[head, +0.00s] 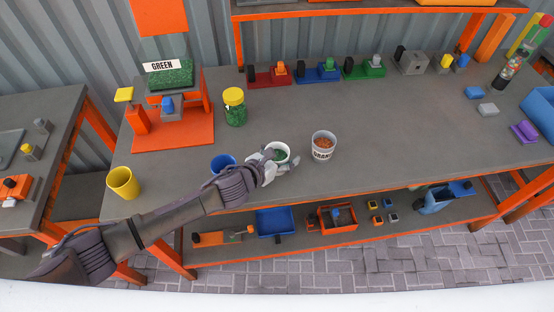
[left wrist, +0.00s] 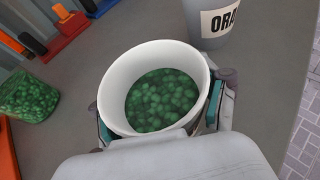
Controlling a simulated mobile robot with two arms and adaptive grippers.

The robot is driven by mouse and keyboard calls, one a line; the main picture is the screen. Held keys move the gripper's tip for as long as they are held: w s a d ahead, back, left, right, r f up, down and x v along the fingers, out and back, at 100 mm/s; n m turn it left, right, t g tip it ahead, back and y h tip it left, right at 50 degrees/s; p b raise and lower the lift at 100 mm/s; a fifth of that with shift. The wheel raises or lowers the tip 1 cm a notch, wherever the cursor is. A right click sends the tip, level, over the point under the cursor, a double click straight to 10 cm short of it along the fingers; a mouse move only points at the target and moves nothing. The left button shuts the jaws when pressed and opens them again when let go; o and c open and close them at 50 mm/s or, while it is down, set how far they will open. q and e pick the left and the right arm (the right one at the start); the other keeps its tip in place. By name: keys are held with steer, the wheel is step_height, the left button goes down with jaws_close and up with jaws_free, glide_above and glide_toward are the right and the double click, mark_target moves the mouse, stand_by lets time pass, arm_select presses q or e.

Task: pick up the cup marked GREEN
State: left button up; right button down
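A white cup (left wrist: 118,80) filled with green pellets (left wrist: 160,100) stands between the fingers of my left gripper (left wrist: 160,118). In the head view the cup (head: 283,147) is near the table's front edge, partly hidden by the gripper (head: 279,167). Its marking is not visible. A finger with a teal pad is on each side of the cup, close to its wall; I cannot tell whether they press on it. Whether the cup is lifted is unclear. My right gripper is not in view.
A cup of orange pellets (head: 323,150), its label partly readable, stands just right. A blue cup (head: 222,162) is close left, beside my arm, and a yellow cup (head: 123,183) farther left. A yellow-lidded jar of green pellets (head: 235,112) stands behind.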

arm_select(q)
steer(key=c, duration=0.8)
